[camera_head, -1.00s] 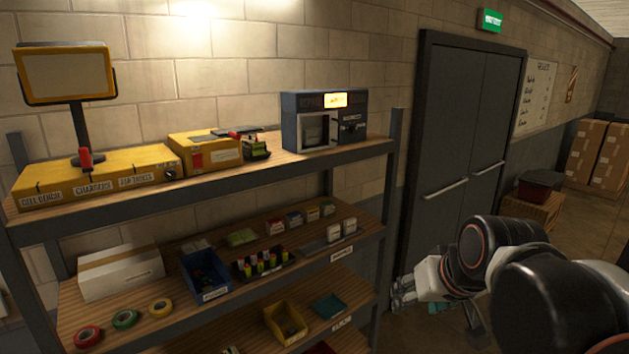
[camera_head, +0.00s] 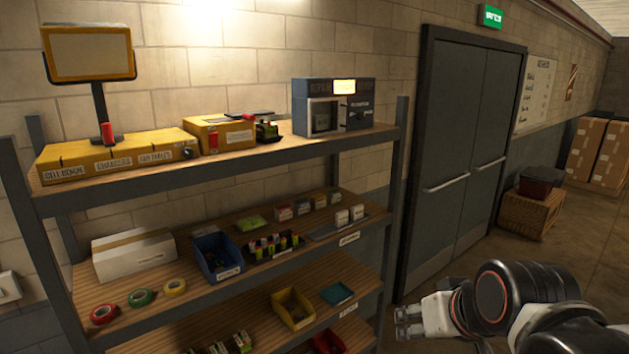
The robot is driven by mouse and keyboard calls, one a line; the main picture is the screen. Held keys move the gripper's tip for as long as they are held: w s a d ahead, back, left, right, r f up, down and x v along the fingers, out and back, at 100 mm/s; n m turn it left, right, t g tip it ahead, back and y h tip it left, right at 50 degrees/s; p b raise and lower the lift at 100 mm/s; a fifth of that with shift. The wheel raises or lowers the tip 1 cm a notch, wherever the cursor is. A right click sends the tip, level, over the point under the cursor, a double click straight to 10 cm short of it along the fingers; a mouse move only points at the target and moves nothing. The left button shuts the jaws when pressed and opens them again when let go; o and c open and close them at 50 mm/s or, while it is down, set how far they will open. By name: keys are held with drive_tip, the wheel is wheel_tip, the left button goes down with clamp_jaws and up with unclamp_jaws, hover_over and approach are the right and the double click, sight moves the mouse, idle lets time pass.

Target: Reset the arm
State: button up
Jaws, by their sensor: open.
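My gripper (camera_head: 408,321) is at the lower right of the head view, at the end of my black and white arm. It points left toward the shelf's right end. Its fingers are apart, with nothing seen between them. It is in front of the grey double door's lower part and apart from the shelf as far as I can see.
A shelf rack (camera_head: 190,171) fills the left. It holds a yellow charger unit (camera_head: 115,158), a dark box with a lit panel (camera_head: 333,108), a blue bin (camera_head: 216,256), a yellow bin (camera_head: 293,309) and tape rolls. Grey doors (camera_head: 465,150), a crate (camera_head: 531,213) and cartons (camera_head: 597,152) stand behind. Floor at right is clear.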

drive_tip(key=s+d+f+b, duration=0.1)
drive_tip(key=s+f+b, duration=0.2)
drive_tip(key=f+b, duration=1.1)
drive_tip(key=s+d+f+h+b, duration=0.1)
drive_tip(key=s+f+b, duration=0.2)
drive_tip(key=f+b, duration=1.2)
wheel_tip(320, 180, down, 6)
drive_tip(key=shift+s+f+g, duration=0.1)
drive_tip(key=shift+s+g, duration=0.2)
drive_tip(key=shift+s, duration=0.05)
